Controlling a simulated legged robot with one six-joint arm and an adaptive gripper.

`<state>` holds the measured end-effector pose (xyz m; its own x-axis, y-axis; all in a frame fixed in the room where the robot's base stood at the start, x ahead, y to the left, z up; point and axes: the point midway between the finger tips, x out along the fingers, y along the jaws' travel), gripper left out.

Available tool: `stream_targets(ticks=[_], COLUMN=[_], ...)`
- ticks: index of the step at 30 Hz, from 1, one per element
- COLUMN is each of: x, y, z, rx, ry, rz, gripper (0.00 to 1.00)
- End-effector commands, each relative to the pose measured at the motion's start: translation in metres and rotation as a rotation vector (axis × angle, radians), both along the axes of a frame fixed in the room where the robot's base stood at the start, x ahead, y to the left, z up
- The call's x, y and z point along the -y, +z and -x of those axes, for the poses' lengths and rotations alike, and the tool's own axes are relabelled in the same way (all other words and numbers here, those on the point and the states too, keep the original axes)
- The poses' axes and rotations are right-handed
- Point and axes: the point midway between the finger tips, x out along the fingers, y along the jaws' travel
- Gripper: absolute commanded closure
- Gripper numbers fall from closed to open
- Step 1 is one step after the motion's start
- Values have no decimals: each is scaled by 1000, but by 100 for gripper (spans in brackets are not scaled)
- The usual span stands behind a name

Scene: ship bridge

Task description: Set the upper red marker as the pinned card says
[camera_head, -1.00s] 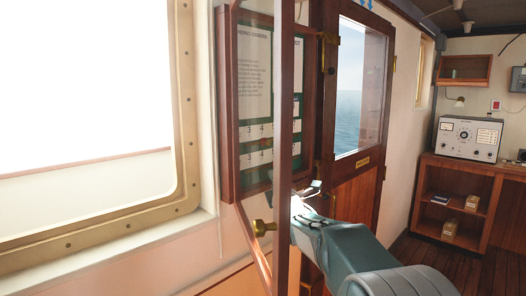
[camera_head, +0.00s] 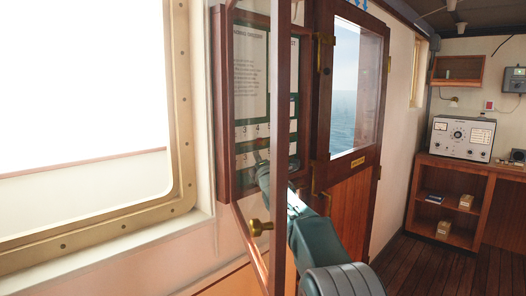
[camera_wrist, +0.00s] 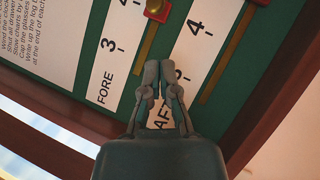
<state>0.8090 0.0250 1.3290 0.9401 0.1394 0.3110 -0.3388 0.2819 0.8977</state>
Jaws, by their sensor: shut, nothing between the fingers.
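An open wooden case (camera_head: 222,120) on the wall holds a green board (camera_wrist: 292,20) with FORE and AFT number strips. One red marker (camera_wrist: 157,10) sits on the brass slot beside the FORE strip (camera_wrist: 97,95), at the top edge of the wrist view, roughly level with a partly cut-off number. The AFT strip (camera_wrist: 200,15) shows a 4 and a partly hidden 3. My gripper (camera_wrist: 158,68) is shut and empty, over the board between the strips, below the marker.
The case's glazed door (camera_head: 282,150) stands open beside my arm, with a brass knob (camera_head: 258,227) low on it. A large window (camera_head: 80,110) is at left. A wooden door (camera_head: 345,110) stands behind. Shelves with a radio set (camera_head: 462,138) are at far right.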

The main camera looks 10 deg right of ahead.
Motion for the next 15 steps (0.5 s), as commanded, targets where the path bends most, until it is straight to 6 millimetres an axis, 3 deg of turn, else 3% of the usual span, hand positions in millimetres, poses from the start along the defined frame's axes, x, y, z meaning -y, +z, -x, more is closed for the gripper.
stream_targets(ticks=[15], x=[22], y=[17], z=[-27], rx=[0], ry=[0], rz=[0], gripper=[100])
